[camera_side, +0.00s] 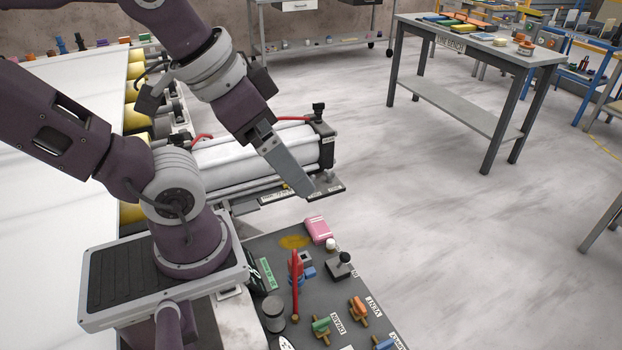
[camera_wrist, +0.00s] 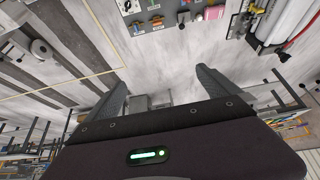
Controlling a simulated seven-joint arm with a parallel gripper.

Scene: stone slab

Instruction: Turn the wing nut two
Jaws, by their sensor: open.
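My gripper (camera_side: 302,186) hangs above and behind the dark slab (camera_side: 350,285) in the side view, pointing down to the right. In the wrist view my gripper (camera_wrist: 161,78) has its two fingers wide apart with nothing between them. Wing-shaped handles stand at the slab's front right in the side view: a green one (camera_side: 321,325), an orange one (camera_side: 358,306) and a blue one (camera_side: 382,343) cut by the lower edge. Labels lie beside them, and I cannot tell which is wing nut two. The gripper touches none of them.
On the slab stand a tall red handle (camera_side: 295,275), a black-knobbed lever (camera_side: 342,264), a pink block (camera_side: 318,230) and a grey cylinder (camera_side: 273,313). A white cylinder unit (camera_side: 250,158) lies behind. A workbench (camera_side: 480,45) stands far right; the floor between is clear.

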